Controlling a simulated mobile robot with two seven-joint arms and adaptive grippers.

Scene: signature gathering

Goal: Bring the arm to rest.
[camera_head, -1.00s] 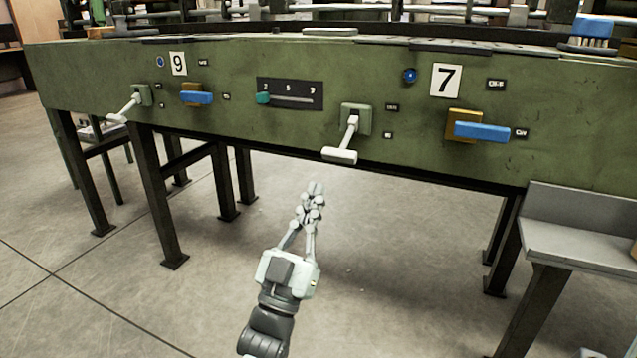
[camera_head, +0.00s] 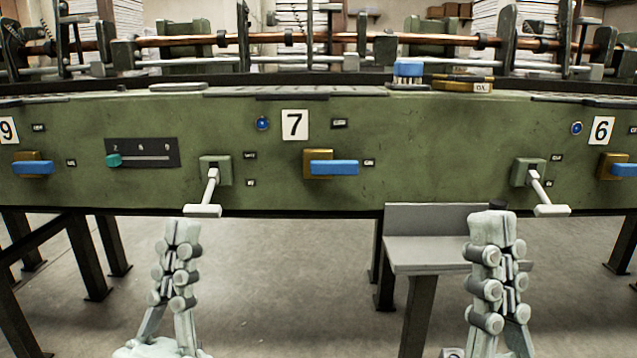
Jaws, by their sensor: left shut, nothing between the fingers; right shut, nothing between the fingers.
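My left gripper (camera_head: 181,232) stands upright at the lower left of the head view, its fingers together and empty. Its tips are below the white-handled lever (camera_head: 209,190) left of the number 7 and appear apart from it. My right gripper (camera_head: 492,224) stands upright at the lower right, also closed and empty. Its tips are left of and below the white-handled lever (camera_head: 540,190) near the number 6. Most of both arms is out of view.
A long green machine panel (camera_head: 400,135) runs across the view, with a blue-handled switch (camera_head: 333,167) under the 7 and a slider (camera_head: 142,153) to its left. A grey bench (camera_head: 425,255) stands below the panel, partly behind my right gripper. Concrete floor shows between the grippers.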

